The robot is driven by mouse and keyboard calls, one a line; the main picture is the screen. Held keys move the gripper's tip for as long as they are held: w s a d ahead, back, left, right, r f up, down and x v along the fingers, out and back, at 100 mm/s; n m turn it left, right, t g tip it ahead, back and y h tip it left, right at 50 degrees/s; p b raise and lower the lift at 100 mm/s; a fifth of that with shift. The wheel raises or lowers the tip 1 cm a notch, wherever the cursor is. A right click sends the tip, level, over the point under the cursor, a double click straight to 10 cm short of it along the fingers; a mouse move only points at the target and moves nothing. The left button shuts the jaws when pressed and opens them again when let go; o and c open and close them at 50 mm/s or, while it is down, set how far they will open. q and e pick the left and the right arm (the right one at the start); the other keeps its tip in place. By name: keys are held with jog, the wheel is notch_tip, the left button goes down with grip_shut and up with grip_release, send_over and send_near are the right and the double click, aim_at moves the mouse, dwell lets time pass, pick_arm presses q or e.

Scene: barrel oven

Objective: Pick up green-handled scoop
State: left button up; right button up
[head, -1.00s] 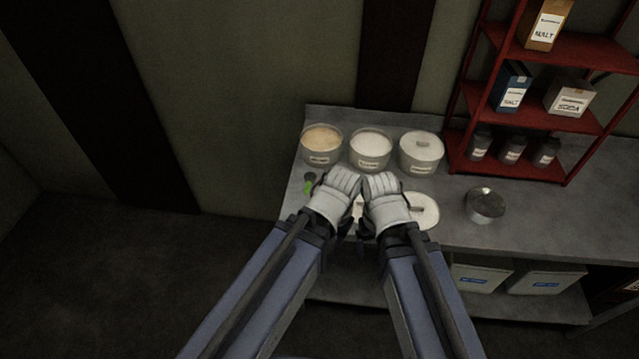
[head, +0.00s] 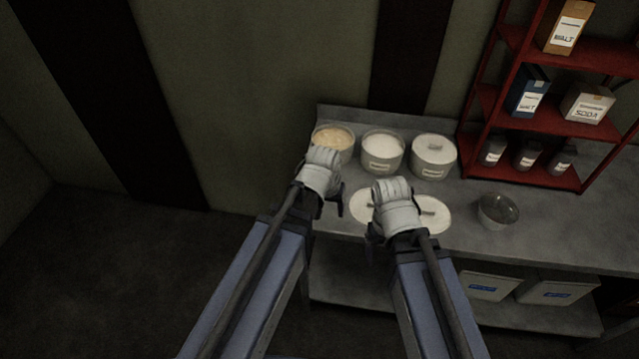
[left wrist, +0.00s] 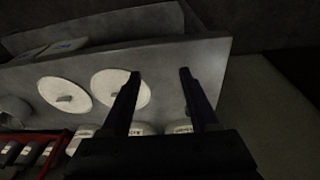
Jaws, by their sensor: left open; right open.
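The green-handled scoop is not visible now. In the head view, my left gripper (head: 322,196) covers the counter spot where its green handle showed earlier. My left gripper hangs over the counter's left end, in front of the tan-filled tub (head: 334,138). In the left wrist view its two dark fingers (left wrist: 160,74) are spread apart with nothing seen held between them. My right gripper (head: 388,212) is open above the two round white lids, and its fingers are mostly hidden by its white housing.
A tub with white contents (head: 382,152) and a lidded tub (head: 434,156) stand along the wall. White lids (head: 436,214) lie in front. A metal bowl (head: 497,211) sits right, near a red shelf (head: 540,112). Grey counter (head: 475,180) is bare between them.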

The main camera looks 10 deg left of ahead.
pick_arm(q)
jog(key=w+a+n+t+b, duration=0.1)
jog(key=w+a, duration=0.1)
jog(key=w, duration=0.1)
jog(key=w+a+f+n+t+b, duration=0.1)
jog(key=w+a, duration=0.1)
jog(key=w, duration=0.1)
jog(key=w+a+n+b, duration=0.1)
jog(key=w+a, duration=0.1)
jog(key=w, duration=0.1)
jog(key=shift+w+a+f+n+t+h, duration=0.25)
jog(key=shift+w+n+t+h, duration=0.05)
jog(key=shift+w+t, duration=0.1)
jog(key=shift+b+x, duration=2.35)
jog(key=shift+x, duration=0.45)
jog(key=shift+w+r, duration=0.1)
jog(key=shift+r, duration=0.05)
grip_shut()
